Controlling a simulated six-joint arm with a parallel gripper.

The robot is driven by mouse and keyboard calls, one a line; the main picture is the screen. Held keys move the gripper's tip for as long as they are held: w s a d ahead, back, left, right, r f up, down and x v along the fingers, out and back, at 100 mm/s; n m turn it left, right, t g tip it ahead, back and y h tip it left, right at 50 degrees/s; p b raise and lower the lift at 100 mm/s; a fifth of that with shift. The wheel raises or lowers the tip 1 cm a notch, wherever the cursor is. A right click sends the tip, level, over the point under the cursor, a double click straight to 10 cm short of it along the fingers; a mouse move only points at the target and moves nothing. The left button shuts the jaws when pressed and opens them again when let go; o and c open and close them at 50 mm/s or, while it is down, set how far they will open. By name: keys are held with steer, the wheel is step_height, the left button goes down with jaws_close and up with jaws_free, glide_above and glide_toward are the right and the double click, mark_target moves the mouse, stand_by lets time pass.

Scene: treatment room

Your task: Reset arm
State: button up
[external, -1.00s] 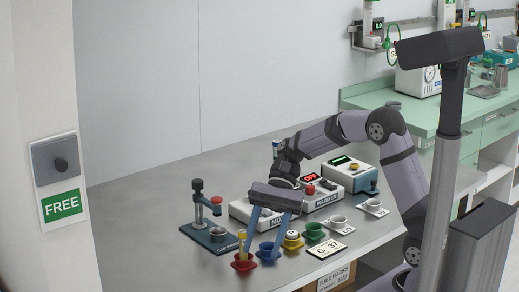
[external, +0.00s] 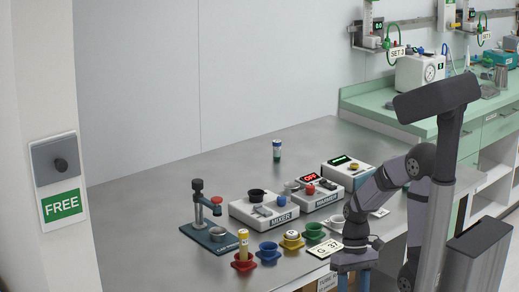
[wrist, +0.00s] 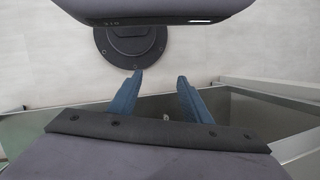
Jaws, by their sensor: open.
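My gripper (external: 354,277) is at the front edge of the table, to the right of the G 37 card, pointing down. In the wrist view its two blue fingers (wrist: 160,88) stand apart with nothing between them. My arm is folded back toward its base at the right of the external view.
The steel table (external: 150,200) bears a press stand (external: 212,235), a mixer (external: 264,210), a warmer (external: 315,195), a red holder with a yellow tube (external: 243,245), several coloured cups, a G 37 card (external: 325,249) and a blue-capped vial (external: 277,150).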

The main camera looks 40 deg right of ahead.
steer(key=w+d+f+n+t+h+b, duration=0.2)
steer(key=w+f+n+t+h, duration=0.1)
steer(key=w, duration=0.1)
step_height(320, 180, up, 23)
steer(key=p, duration=2.3)
steer(key=shift+s+d+f+m, duration=0.2)
steer(key=shift+d+m, duration=0.05)
steer(key=shift+m, duration=0.05)
